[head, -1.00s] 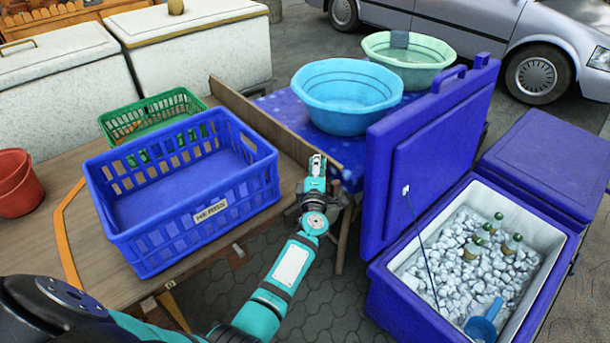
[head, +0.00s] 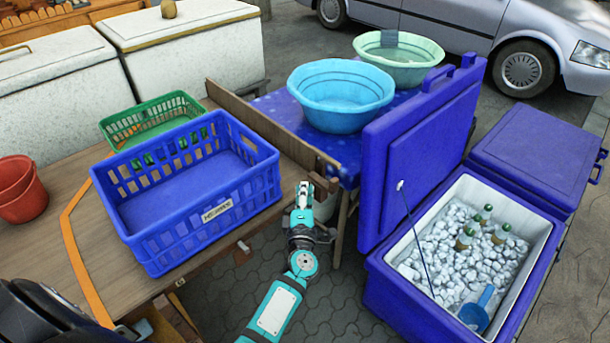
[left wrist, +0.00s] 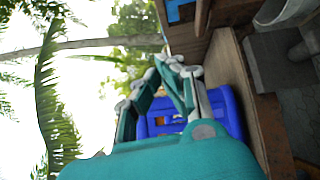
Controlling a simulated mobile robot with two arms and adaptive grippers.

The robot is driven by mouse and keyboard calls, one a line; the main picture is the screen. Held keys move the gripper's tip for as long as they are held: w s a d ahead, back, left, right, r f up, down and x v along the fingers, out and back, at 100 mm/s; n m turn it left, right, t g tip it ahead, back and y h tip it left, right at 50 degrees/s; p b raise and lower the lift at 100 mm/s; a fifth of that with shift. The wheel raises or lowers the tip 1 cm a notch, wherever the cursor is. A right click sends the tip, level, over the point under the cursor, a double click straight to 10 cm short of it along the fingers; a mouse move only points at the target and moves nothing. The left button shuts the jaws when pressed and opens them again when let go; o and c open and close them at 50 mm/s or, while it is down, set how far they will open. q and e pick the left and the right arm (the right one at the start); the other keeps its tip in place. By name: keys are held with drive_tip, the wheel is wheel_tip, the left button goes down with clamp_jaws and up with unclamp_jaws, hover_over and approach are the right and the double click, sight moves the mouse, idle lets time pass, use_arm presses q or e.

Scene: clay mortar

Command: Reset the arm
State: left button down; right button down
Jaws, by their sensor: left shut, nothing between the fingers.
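My left arm reaches up from the bottom of the head view. Its gripper (head: 304,192) is shut and empty, in the gap between the blue crate and the open cooler. It hangs near the end of the wooden board and touches nothing that I can make out. In the left wrist view the fingers (left wrist: 178,80) come together in front of the blue crate (left wrist: 225,112) and the table's wooden edge. My right gripper does not show.
The blue crate (head: 150,235) stands empty on the wooden table (head: 85,270), before a green basket (head: 150,112). A blue basin (head: 340,115) sits on a blue table. The open cooler (head: 390,285) holds ice and several bottles. Paving (head: 340,300) between is free.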

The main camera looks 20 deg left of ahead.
use_arm(q)
drive_tip(key=s+d+f+m+g+h, duration=0.25)
drive_tip(key=s+f+m, duration=0.3)
drive_tip(key=f, duration=0.45)
drive_tip(key=s+d+f+m+g+h, duration=0.25)
drive_tip(key=s+f+m, duration=0.35)
drive_tip(key=f, duration=0.5)
drive_tip(key=s+d+f+m+g+h, duration=0.25)
drive_tip(key=s+d+f+m, duration=0.2)
drive_tip(key=s+f, duration=0.4)
drive_tip(key=s+a+f+m+g, duration=0.2)
drive_tip(key=s+f, duration=0.3)
drive_tip(key=s, duration=0.5)
drive_tip(key=s+a+f+m+g, duration=0.3)
drive_tip(key=s+f, duration=0.3)
drive_tip(key=s, duration=0.5)
drive_tip(key=s+a+f+m+g, duration=0.2)
drive_tip(key=s+f, duration=0.4)
drive_tip(key=s, duration=0.4)
drive_tip(key=m+g, duration=0.1)
drive_tip(key=m, duration=0.1)
drive_tip(key=shift+s+a+f+m+g, duration=0.25)
drive_tip(key=shift+s+m+g, duration=0.05)
drive_tip(key=shift+m+g, duration=0.1)
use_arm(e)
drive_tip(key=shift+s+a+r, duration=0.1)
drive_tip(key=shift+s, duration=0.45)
use_arm(q)
drive_tip(key=shift+w+y, duration=0.1)
drive_tip(key=shift+y, duration=0.15)
